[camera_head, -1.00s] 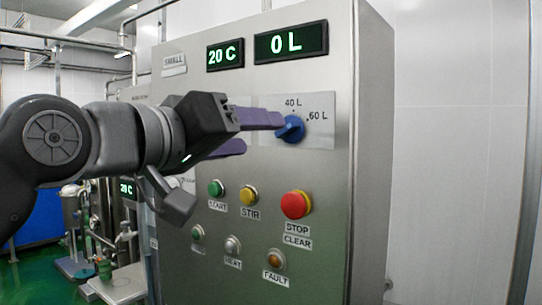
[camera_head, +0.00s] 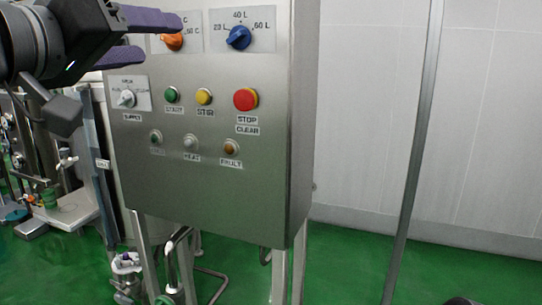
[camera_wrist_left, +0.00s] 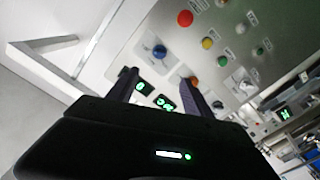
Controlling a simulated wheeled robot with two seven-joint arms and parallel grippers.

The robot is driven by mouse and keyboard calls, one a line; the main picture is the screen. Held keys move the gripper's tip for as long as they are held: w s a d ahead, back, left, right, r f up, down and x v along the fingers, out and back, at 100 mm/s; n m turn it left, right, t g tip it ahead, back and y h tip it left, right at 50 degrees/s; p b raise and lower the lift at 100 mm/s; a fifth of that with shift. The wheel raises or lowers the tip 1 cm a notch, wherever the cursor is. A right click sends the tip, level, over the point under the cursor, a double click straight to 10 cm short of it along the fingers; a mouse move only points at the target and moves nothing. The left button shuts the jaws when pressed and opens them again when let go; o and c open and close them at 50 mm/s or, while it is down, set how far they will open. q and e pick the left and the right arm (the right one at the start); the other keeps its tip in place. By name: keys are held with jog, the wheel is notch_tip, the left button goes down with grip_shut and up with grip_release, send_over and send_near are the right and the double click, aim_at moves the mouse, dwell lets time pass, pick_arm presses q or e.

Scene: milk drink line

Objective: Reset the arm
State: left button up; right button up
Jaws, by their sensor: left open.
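My left gripper (camera_head: 150,37) is at the top left of the head view, in front of the upper left of the steel control panel. Its two purple fingers are apart with nothing between them. It also shows in the left wrist view (camera_wrist_left: 160,85), with the fingers spread and the panel beyond. A blue knob (camera_head: 239,37) and an orange knob (camera_head: 172,42) are on the panel. The finger overlaps the area by the orange knob in the picture; I cannot tell whether they touch. My right gripper is not in view.
The panel (camera_head: 215,172) carries a white supply knob (camera_head: 127,98), a green start button (camera_head: 172,95), a yellow stir button (camera_head: 204,97) and a red stop button (camera_head: 246,99). A grey post (camera_head: 413,150) stands at the right. Pipes and equipment (camera_head: 45,200) are at the left.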

pick_arm(q)
jog(key=w+d+f+m+g, duration=0.1)
jog(key=w+d+f, duration=0.1)
jog(key=w+f, duration=0.7)
jog(key=w+d+f, duration=0.3)
jog(key=w+f, duration=0.4)
jog(key=f, duration=0.5)
jog(key=w+d+f+g+y, duration=0.1)
jog(key=w+f+g, duration=0.1)
jog(key=f, duration=1.1)
jog(key=w+d+f+g+y, duration=0.1)
jog(key=w+f+g, duration=0.1)
jog(key=f, duration=1.2)
jog(key=s+f+g, duration=0.2)
jog(key=s+f, duration=0.4)
jog(key=f, duration=0.7)
jog(key=s+f+g, duration=0.2)
jog(key=s+f, duration=0.3)
jog(key=f, duration=0.8)
jog(key=s+f+g, duration=0.3)
jog(key=s+f, duration=0.6)
jog(key=s, duration=0.3)
jog(key=s+d+f+n+g, duration=0.1)
jog(key=s+f+g, duration=0.3)
jog(key=s+f, duration=0.4)
jog(key=s, duration=0.5)
jog(key=shift+d+f+y, duration=0.25)
jog(key=shift+f+y, duration=0.05)
jog(key=shift+f, duration=0.1)
